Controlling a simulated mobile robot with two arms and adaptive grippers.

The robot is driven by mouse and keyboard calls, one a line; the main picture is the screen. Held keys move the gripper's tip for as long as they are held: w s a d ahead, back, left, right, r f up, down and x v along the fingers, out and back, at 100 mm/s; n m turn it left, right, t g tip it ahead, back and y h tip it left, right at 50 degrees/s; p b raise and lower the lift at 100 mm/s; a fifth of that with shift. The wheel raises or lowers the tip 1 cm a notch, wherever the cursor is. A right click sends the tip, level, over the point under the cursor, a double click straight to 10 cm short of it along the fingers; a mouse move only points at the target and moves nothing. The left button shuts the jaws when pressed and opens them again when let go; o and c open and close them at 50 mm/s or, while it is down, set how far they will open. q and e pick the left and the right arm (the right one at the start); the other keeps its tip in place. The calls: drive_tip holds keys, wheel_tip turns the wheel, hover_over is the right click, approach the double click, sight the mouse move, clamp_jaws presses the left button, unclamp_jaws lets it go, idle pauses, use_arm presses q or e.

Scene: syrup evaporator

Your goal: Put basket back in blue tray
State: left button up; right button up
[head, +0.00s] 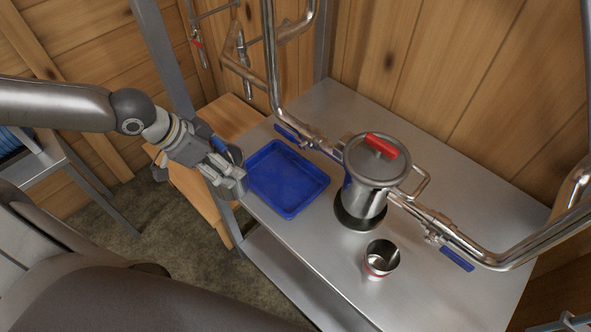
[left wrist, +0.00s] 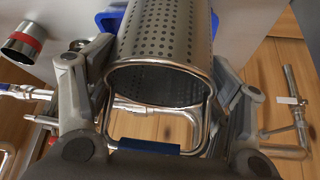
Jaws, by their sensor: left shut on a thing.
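My left gripper (head: 222,172) is at the left edge of the metal table, just left of the blue tray (head: 287,180). It is shut on the basket (head: 236,186), which is mostly hidden by the fingers in the head view. In the left wrist view the basket (left wrist: 168,35) is a perforated metal cylinder with a wire handle and blue grip (left wrist: 150,148), between the fingers of my left gripper (left wrist: 155,95). The tray lies flat on the table and looks empty. Bits of blue (left wrist: 110,20) show behind the basket there. My right gripper is not visible.
A lidded steel pot (head: 375,175) with a red handle stands right of the tray, joined to pipes (head: 480,258). A metal cup (head: 381,258) with a red band stands in front of it. The table's front right is clear.

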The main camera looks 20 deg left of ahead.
sight(237, 159)
use_arm(q)
drive_tip(key=shift+w+d, duration=0.1)
drive_tip(key=shift+w, duration=0.15)
drive_tip(key=shift+w+d, duration=0.1)
drive_tip(key=shift+w+d+f, duration=0.1)
drive_tip(key=shift+f, duration=0.15)
drive_tip(key=shift+w+d+f, duration=0.25)
drive_tip(key=shift+w, duration=0.2)
drive_tip(key=shift+w+d+f, duration=0.2)
drive_tip(key=shift+w+d, duration=0.05)
drive_tip(key=shift+w, duration=0.15)
drive_tip(key=w+d+f+p, duration=0.1)
drive_tip(key=w+d+f, duration=0.2)
drive_tip(key=w+d, duration=0.1)
drive_tip(key=shift+w+d+f, duration=0.35)
drive_tip(key=shift+w+f, duration=0.05)
drive_tip(key=shift+w, duration=0.45)
drive_tip(key=shift+w+d+f, duration=0.2)
drive_tip(key=shift+c, duration=1.1)
drive_tip(key=shift+w+d+f+p, duration=0.25)
drive_tip(key=shift+w+d+f, duration=0.1)
drive_tip(key=shift+w+f, duration=0.25)
drive_tip(key=shift+w+d+f+p, duration=0.2)
drive_tip(key=shift+w+d+f, duration=0.15)
drive_tip(key=shift+w+f, duration=0.2)
drive_tip(key=shift+c, duration=1.3)
drive_tip(key=shift+s, duration=0.15)
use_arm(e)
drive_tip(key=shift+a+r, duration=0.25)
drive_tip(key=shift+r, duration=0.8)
